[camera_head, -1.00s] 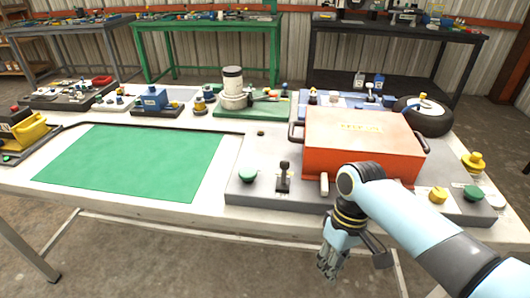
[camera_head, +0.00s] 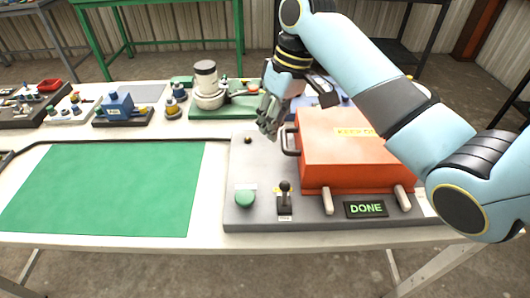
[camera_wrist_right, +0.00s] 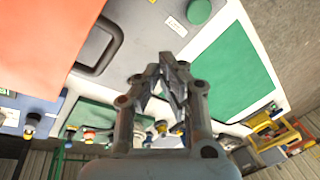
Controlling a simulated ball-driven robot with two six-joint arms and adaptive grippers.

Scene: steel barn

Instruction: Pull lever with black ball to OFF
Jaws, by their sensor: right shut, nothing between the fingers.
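The lever with the black ball (camera_head: 286,187) stands in a dark slot on the grey panel (camera_head: 250,170), with its ball toward the far end of the slot. A small label at the slot's near end is too small to read. My right gripper (camera_head: 266,128) is shut and empty above the panel's far left part, behind the lever and apart from it. It also shows shut in the right wrist view (camera_wrist_right: 172,65). I cannot make out the lever in that view. My left gripper is not in view.
An orange box (camera_head: 350,150) with dark side handles sits on the panel, right of my gripper. A green button (camera_head: 245,198) is left of the lever. A display (camera_head: 365,209) reads DONE. A green mat (camera_head: 110,190) lies clear at left.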

